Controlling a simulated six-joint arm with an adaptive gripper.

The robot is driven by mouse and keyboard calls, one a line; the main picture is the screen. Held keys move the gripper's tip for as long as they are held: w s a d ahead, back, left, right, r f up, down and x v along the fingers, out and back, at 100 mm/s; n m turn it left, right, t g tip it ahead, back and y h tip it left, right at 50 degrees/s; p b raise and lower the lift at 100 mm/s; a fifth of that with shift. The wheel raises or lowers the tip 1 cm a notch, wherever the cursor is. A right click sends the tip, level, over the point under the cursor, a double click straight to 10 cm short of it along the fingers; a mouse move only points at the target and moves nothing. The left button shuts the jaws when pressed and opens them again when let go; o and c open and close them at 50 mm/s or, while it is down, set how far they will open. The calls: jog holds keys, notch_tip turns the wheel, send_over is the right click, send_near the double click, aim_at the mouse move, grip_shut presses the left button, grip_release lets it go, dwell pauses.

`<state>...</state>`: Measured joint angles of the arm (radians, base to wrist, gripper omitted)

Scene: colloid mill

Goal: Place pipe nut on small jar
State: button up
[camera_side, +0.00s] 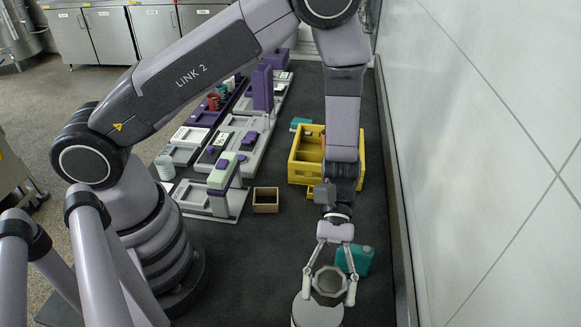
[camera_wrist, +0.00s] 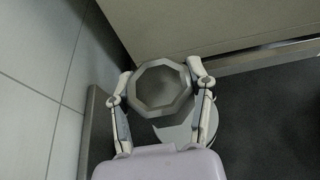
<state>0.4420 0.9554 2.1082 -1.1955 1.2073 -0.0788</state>
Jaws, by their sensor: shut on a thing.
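The pipe nut (camera_side: 329,296) is a grey octagonal ring. My gripper (camera_side: 330,284) is shut on it, with one finger on each side. In the wrist view the nut (camera_wrist: 160,110) sits between the fingertips (camera_wrist: 160,76), and its opening shows. The small jar (camera_side: 312,316), a light grey round body, stands at the bottom edge of the side view, under and slightly left of the nut. In the wrist view the jar (camera_wrist: 208,125) shows partly behind the nut and right finger, off to the right. I cannot tell whether the nut touches the jar.
A teal canister (camera_side: 356,261) stands just behind my gripper. A yellow crate (camera_side: 304,176) and a small brown box (camera_side: 266,208) are farther back. Purple and grey fixtures (camera_side: 222,178) line the left. A wall (camera_side: 480,150) closes the right side; dark mat (camera_side: 260,270) is clear to the left.

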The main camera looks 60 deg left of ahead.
aim_at(336, 317)
jog(key=shift+w+d+f, duration=0.3)
jog(key=shift+d+f, duration=0.15)
jog(key=shift+f, duration=0.25)
jog(key=f, duration=0.3)
jog(key=shift+w+d+f, duration=0.1)
jog(key=shift+w+d, duration=0.15)
jog(key=shift+d, duration=0.1)
jog(key=shift+f, duration=0.4)
jog(key=shift+f, duration=0.1)
jog(key=o, duration=1.2)
jog(key=shift+f, duration=0.1)
jog(key=shift+o, duration=0.2)
